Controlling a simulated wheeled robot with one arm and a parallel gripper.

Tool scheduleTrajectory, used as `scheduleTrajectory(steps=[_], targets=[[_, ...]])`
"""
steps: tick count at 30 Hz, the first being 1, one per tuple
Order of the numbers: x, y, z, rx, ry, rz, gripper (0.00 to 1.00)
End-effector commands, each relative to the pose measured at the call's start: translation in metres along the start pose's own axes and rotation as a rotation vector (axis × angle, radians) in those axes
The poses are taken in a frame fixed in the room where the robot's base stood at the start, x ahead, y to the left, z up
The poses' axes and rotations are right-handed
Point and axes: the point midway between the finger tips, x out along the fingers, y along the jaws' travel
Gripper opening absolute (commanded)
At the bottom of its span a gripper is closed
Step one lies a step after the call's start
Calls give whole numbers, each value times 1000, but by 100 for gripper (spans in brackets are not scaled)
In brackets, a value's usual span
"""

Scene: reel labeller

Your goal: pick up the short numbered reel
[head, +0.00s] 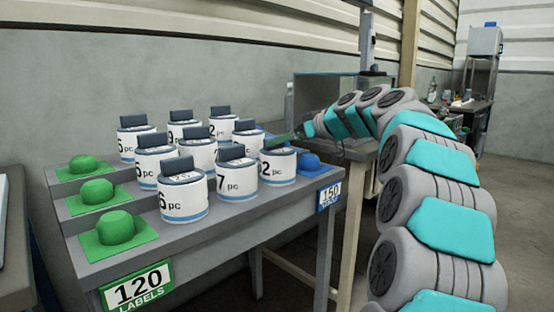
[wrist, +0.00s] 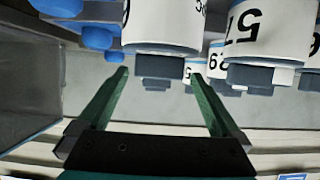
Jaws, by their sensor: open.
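Several white reels with blue lower bands, dark grey top blocks and printed numbers stand on the stepped bench. The front right reel, marked 2 pc (head: 278,168), looks lower than the 7 pc reel (head: 237,181) and the 6 pc reel (head: 183,201) in its row. My gripper (head: 290,138) is at the top of this front right reel, partly covering its block. In the wrist view my gripper (wrist: 161,77) is open, with a reel's dark block (wrist: 160,70) showing between the green fingertips. I cannot tell whether the fingers touch it.
Neighbouring reels, such as one marked 5 (wrist: 268,30), stand close by. Green domed pieces (head: 115,227) line the bench's left side; a blue one (head: 308,162) sits right of the short reel. Green 120 (head: 137,288) and blue 150 (head: 330,194) signs hang on the bench.

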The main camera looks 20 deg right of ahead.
Motion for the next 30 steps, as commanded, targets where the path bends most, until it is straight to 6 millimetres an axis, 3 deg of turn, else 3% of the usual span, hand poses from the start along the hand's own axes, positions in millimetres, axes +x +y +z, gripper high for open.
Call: scheduleTrajectory(steps=[6, 15, 30], targets=[[28, 1, 0, -1, -1, 1, 100], [33, 1, 0, -1, 1, 1, 100], [33, 1, 0, -1, 0, 1, 45]])
